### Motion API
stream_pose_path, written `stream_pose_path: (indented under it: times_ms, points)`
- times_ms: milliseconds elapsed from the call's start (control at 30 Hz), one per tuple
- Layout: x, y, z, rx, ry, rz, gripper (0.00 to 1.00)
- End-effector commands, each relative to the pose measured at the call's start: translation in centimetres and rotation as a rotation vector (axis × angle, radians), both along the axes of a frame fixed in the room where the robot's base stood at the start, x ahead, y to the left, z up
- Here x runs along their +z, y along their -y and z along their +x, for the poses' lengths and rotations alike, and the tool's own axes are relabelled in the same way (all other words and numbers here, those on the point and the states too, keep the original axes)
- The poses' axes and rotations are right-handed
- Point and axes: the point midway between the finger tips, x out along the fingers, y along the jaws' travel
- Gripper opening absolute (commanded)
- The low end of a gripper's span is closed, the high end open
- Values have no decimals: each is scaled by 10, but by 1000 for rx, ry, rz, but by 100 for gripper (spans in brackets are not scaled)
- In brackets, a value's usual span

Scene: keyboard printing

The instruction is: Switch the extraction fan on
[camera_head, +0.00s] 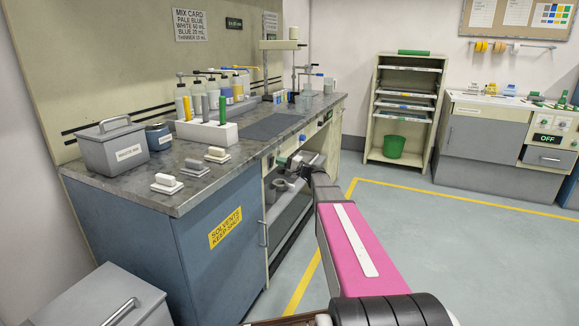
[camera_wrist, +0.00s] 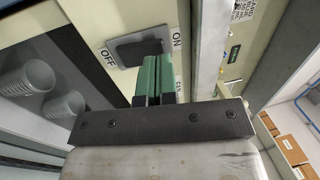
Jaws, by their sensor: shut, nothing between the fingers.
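The plate reads OFF on the left side and ON on the right, with a partly hidden word that looks like FAN below. My gripper (camera_wrist: 155,68) is shut, its two green fingers together and empty. The fingertips are at the rocker's lower edge and overlap part of it; I cannot tell whether they touch. I cannot tell which way the rocker is tipped. In the head view my gripper (camera_head: 285,163) is at the bench's front panel, and the switch is not clearly visible.
The bench worktop (camera_head: 250,153) overhangs the panel, carrying a grey lidded box (camera_head: 112,150) and several bottles. Pale cups (camera_wrist: 28,76) stand on the open shelf below. A blue cabinet (camera_head: 215,245) is at the near end. The floor (camera_head: 430,220) to the right is clear.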

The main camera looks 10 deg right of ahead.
Motion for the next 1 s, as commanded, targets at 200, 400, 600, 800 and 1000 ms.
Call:
stream_pose_path:
  times_ms: [200, 400, 600, 800, 1000]
  points:
    - [2, -10, 8, -1, 0, 0, 0]
    - [2, -11, 8, -1, 0, 0, 0]
    - [3, -12, 8, 0, -5, -7, 0]
    - [4, -15, 11, 2, -36, -49, 0]
    - [5, -14, 10, 2, -36, -48, 0]
